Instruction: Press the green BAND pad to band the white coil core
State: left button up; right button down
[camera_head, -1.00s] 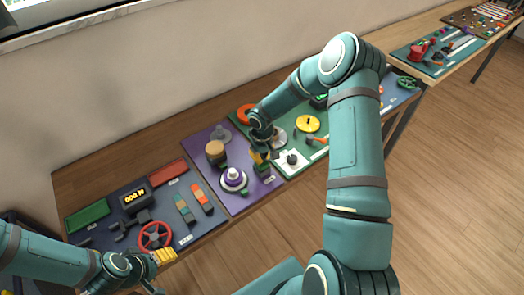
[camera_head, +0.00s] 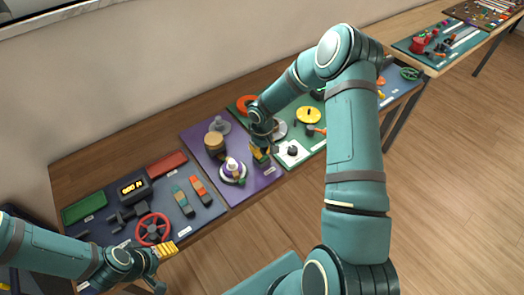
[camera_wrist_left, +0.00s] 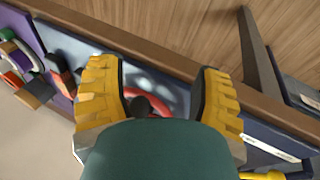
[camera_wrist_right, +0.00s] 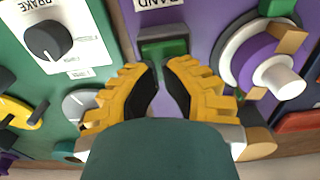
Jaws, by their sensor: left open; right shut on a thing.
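The white coil core (camera_wrist_right: 285,84) stands upright with purple winding around it, on a pale round base on the purple board. Tan blocks (camera_wrist_right: 290,39) sit against the winding on two sides. The core also shows in the head view (camera_head: 232,163). The green BAND pad (camera_wrist_right: 166,46) lies in a dark frame beside the coil. My right gripper (camera_wrist_right: 162,69) points at the pad, its fingertips close together at the pad's near edge. I cannot make out what is between them or whether the pad is pressed down. My left gripper (camera_head: 163,267) is open and empty by the front edge, near the red wheel.
A dark board at left holds the red wheel (camera_head: 153,229), a counter (camera_head: 133,188) and sliders. A tan-topped post (camera_head: 215,142) stands behind the coil. A white BRAKE panel with a black knob (camera_wrist_right: 48,40) is beside the pad. The green board holds a yellow disc (camera_head: 309,115).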

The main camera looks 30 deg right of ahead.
jog(key=shift+s, duration=0.1)
jog(key=r+p, duration=0.2)
jog(key=r, duration=0.2)
jog(key=shift+w+r, duration=0.1)
jog(key=shift+w, duration=0.1)
notch_tip(320, 180, up, 10)
jog(key=shift+s, duration=0.15)
